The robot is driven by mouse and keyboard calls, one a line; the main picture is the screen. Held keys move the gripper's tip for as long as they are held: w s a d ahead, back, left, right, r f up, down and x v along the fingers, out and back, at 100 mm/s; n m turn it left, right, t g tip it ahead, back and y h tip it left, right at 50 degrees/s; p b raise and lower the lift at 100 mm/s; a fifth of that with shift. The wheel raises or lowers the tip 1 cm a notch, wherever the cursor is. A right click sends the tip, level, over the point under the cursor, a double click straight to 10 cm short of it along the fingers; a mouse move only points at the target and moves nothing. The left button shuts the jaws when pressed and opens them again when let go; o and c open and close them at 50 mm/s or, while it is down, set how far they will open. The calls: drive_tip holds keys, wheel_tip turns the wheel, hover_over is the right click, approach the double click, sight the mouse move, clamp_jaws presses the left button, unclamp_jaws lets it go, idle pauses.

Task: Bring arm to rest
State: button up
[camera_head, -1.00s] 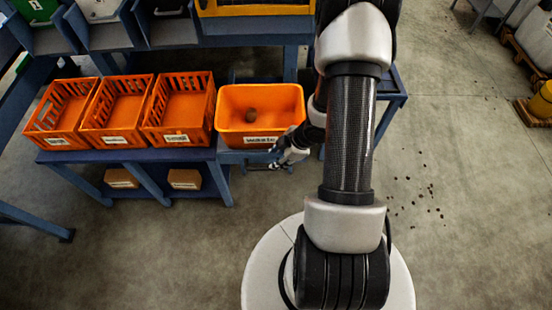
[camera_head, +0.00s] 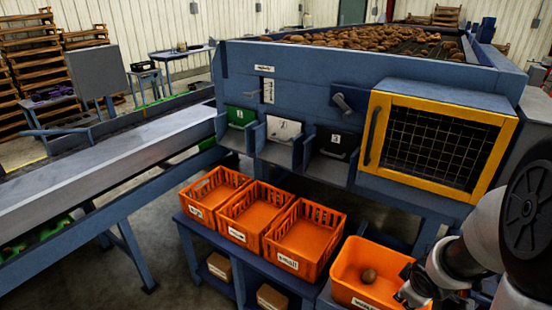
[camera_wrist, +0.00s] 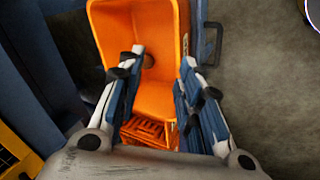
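My arm (camera_head: 495,240) stands at the right edge of the head view. My gripper (camera_head: 415,285) is beside the right rim of a solid orange bin (camera_head: 345,272). In the wrist view my gripper (camera_wrist: 162,57) shows two fingers spread apart with nothing held between them. The orange bin (camera_wrist: 112,20) lies beyond the fingers there.
Three slatted orange crates (camera_head: 305,235) stand on a blue bench left of the bin. The blue grader (camera_head: 300,70) with a yellow-framed mesh door (camera_head: 440,145) rises behind. A conveyor (camera_head: 110,165) runs along the left. Open floor (camera_wrist: 260,90) shows right in the wrist view.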

drive_tip(key=s+a+r+m+h, duration=0.1)
drive_tip(key=s+a+r+m, duration=0.25)
drive_tip(key=r, duration=0.35)
drive_tip(key=s+a+r+m, duration=0.2)
drive_tip(key=s+a+r, duration=0.15)
drive_tip(key=r, duration=0.35)
drive_tip(key=s+a+r+m+y, duration=0.2)
drive_tip(key=s+a+r+y, duration=0.1)
drive_tip(key=s+a, duration=0.8)
drive_tip(key=shift+a+r+y, duration=0.3)
drive_tip(key=shift+a+r, duration=0.25)
drive_tip(key=shift+a, duration=0.25)
drive_tip(key=shift+w+d, duration=0.1)
